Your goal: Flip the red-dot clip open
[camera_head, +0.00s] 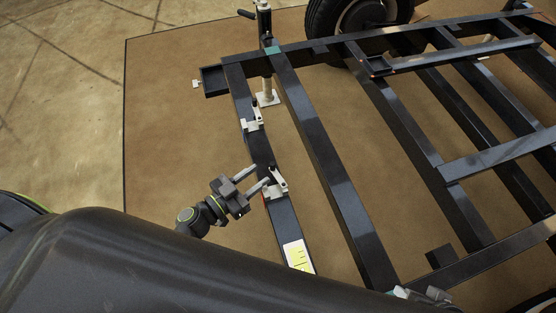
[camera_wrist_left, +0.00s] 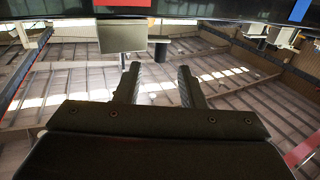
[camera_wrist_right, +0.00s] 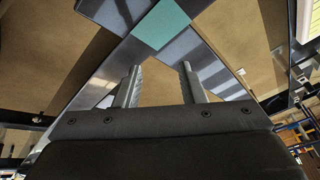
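A light grey clip (camera_head: 278,184) sits on the dark end beam of the trailer frame, with a small red mark beside it in the head view. In the left wrist view it seems to be the grey plate (camera_wrist_left: 122,37) below a red patch (camera_wrist_left: 122,3). My left gripper (camera_head: 259,176) is open and empty, its fingertips close to this clip; I cannot tell whether they touch. The fingers (camera_wrist_left: 155,75) stand apart in the left wrist view. My right gripper (camera_wrist_right: 157,75) is open and empty, pointing toward beams with a teal patch (camera_wrist_right: 160,24).
A second clip (camera_head: 252,122) sits farther along the same beam; a blue patch (camera_wrist_left: 300,10) shows in the left wrist view. A yellow-and-white label (camera_head: 298,256) lies nearer on the beam. A jack post (camera_head: 267,90) and wheel (camera_head: 355,20) stand behind. Brown floor (camera_head: 170,120) left of the beam is clear.

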